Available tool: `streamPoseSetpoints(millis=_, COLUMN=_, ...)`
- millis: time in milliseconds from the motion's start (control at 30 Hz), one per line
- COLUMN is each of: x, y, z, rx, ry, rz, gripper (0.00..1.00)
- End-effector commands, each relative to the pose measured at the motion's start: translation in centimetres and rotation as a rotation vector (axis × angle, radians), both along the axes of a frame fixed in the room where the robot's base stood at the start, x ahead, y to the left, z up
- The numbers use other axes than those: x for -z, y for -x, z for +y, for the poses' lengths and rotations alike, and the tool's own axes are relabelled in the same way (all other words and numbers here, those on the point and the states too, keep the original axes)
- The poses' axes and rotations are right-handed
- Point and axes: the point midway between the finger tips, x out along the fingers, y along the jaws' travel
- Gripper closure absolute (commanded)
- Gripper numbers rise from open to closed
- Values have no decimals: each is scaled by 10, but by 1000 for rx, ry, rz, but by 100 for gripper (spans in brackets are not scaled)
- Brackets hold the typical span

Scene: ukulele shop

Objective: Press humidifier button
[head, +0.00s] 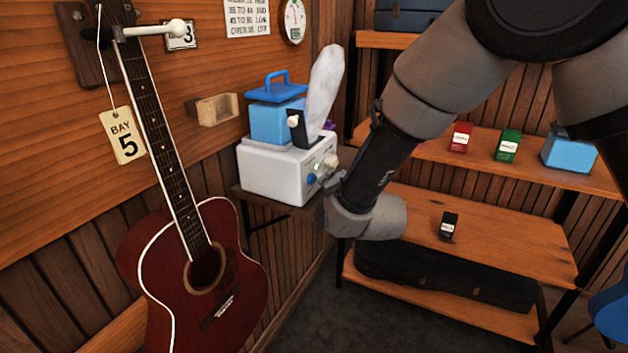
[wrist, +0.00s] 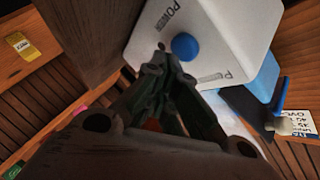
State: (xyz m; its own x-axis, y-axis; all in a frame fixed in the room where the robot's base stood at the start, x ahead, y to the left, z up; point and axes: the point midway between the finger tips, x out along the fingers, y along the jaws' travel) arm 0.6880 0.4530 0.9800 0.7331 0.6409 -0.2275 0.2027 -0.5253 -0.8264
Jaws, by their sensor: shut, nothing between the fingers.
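The humidifier (head: 272,172) is a white box with a blue, handled tank (head: 272,119) on top and a pale plume rising from a dark nozzle. It sits on a small wall shelf. In the wrist view the blue button (wrist: 185,46) stands out on the white front, near printed lettering partly legible as "POW". My gripper (wrist: 163,60) is shut and empty, its tips just beside the button in that view. I cannot tell whether they touch it. In the head view my arm hides the fingers.
A dark red guitar (head: 235,262) hangs on the wall at left, with a "BAY 5" tag (head: 122,136). A wooden shelf unit (head: 500,255) at right holds small boxes, a blue container (head: 569,152) and a black case (head: 440,274). Dark floor shows between them.

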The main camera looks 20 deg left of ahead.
Motion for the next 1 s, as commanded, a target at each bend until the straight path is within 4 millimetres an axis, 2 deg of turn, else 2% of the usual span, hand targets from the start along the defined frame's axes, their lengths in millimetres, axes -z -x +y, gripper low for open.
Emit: streamPoseSetpoints(millis=1000, x=0, y=-1, z=9, rx=-1, ry=-1, rz=-1, gripper=100)
